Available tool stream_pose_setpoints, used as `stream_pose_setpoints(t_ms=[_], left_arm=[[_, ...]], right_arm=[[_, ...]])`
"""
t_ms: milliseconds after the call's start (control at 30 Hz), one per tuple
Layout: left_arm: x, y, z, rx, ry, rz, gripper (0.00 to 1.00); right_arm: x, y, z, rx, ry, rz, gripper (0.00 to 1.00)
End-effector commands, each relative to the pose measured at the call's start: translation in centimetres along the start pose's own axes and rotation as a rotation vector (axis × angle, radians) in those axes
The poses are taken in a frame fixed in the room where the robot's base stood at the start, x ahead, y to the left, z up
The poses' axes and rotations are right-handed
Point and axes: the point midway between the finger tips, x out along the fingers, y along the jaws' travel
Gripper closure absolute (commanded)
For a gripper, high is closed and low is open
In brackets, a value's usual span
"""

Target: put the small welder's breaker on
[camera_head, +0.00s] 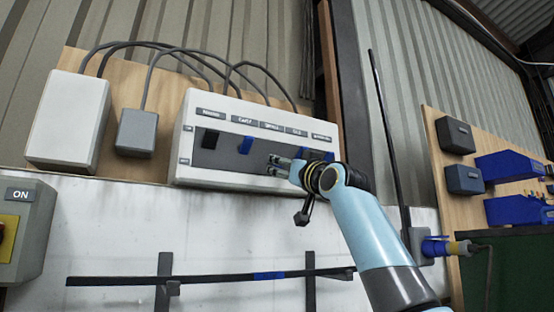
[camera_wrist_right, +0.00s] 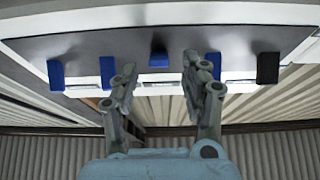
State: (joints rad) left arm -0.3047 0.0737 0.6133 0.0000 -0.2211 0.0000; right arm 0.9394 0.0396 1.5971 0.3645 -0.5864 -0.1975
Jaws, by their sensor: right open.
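A pale breaker panel (camera_head: 183,150) hangs on a wooden board in the head view, with a row of labelled levers. The third label from the left (camera_head: 271,126) seems to read "SMALL", though it is blurred. Its blue lever (camera_wrist_right: 158,55) sits out of line with the others in the wrist view; in the head view my gripper largely hides it. My right gripper (camera_head: 273,163) is at the panel's lower middle. In the wrist view, the open fingers (camera_wrist_right: 160,74) stand either side of the middle lever, without clear contact. My left gripper is not in view.
Neighbouring levers are close: a black one (camera_head: 210,139) and blue ones (camera_head: 246,145), (camera_head: 300,152). Cables loop above the panel to a white box (camera_head: 68,118) and grey box (camera_head: 136,132). A horizontal black bar (camera_head: 215,277) runs below. A dark pole (camera_head: 386,130) stands right.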

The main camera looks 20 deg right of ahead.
Motion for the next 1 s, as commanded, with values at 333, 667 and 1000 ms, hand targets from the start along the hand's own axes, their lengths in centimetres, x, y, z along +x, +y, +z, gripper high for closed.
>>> stream_pose_setpoints(t_ms=[333,667,1000], left_arm=[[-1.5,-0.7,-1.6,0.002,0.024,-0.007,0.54],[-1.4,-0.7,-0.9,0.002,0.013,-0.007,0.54],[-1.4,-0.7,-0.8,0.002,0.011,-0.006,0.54]], right_arm=[[4.1,0.0,0.0,0.0,-0.001,0.001,0.54],[4.3,0.0,0.1,-0.001,-0.001,0.001,0.59],[4.2,0.0,0.1,-0.001,-0.001,0.001,1.0]])
